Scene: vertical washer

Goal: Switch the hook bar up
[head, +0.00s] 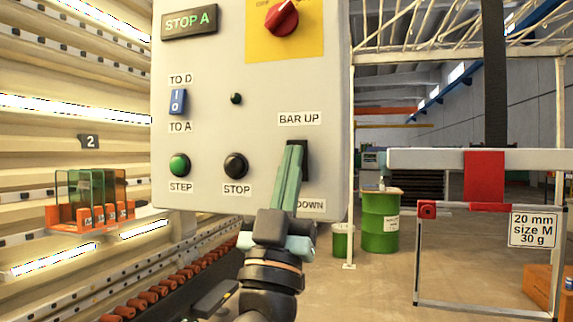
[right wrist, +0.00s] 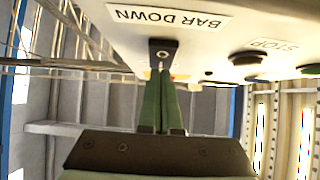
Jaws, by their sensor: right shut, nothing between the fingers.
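The black bar switch (head: 304,160) is on the grey control panel (head: 215,140), between the "BAR UP" label (head: 299,118) and a partly covered "DOWN" label (head: 311,205). My right gripper (head: 294,150) is shut and empty, its green fingers pointing up and covering the left part of the switch. In the right wrist view, where the panel appears upside down, the fingertips (right wrist: 161,72) are at the switch's black plate (right wrist: 164,50), by the "BAR DOWN" label (right wrist: 168,18). I cannot tell whether they touch it. My left gripper is not in view.
The panel also has a green STEP button (head: 179,165), a black STOP button (head: 236,165), a blue selector (head: 178,101) and a red knob (head: 281,17). A hanging frame (head: 417,260) with a red clamp stands right. Racks (head: 60,150) line the left.

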